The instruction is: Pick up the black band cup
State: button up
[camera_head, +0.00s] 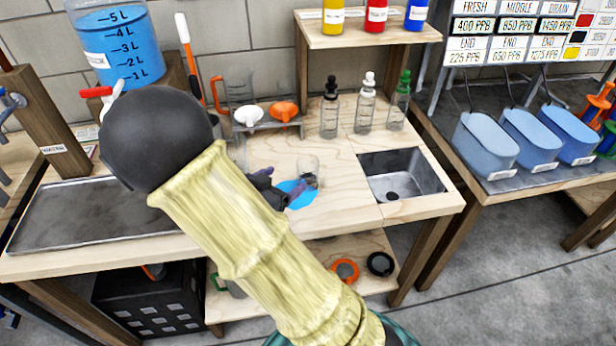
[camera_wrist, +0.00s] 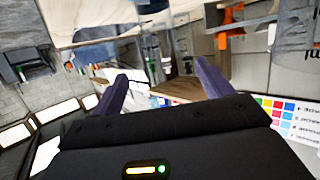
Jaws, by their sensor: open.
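A small clear cup (camera_head: 308,166) stands on the wooden worktop, at the edge of a round blue mat (camera_head: 297,199). A dark patch shows low on it, but I cannot tell whether this is a black band. My gripper (camera_head: 281,181) is just left of the cup, with its purple fingers apart and partly hidden by my arm. The wrist view also shows my gripper (camera_wrist: 162,86) open, with no clearly held object between the fingers. On the lower shelf lie a black ring-shaped item (camera_head: 380,264) and an orange ring-shaped item (camera_head: 345,270); I cannot tell if these are cups.
Several dropper bottles (camera_head: 329,117) stand behind the cup. A sink (camera_head: 406,184) is sunk into the worktop at right. A rack with white and orange funnels (camera_head: 284,110) is behind. A metal tray (camera_head: 80,218) covers the left side. Blue bins (camera_head: 486,142) stand farther right.

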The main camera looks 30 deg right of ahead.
send_near(313, 161)
jog(key=b+x, duration=0.1)
jog(key=x, duration=0.3)
jog(key=shift+s, duration=0.15)
jog(key=shift+d, duration=0.15)
jog(key=x, duration=0.5)
dwell(0.4)
jog(key=c, duration=1)
jog(key=shift+c, duration=0.2)
notch_tip(313, 161, up, 10)
jog(key=p, duration=0.2)
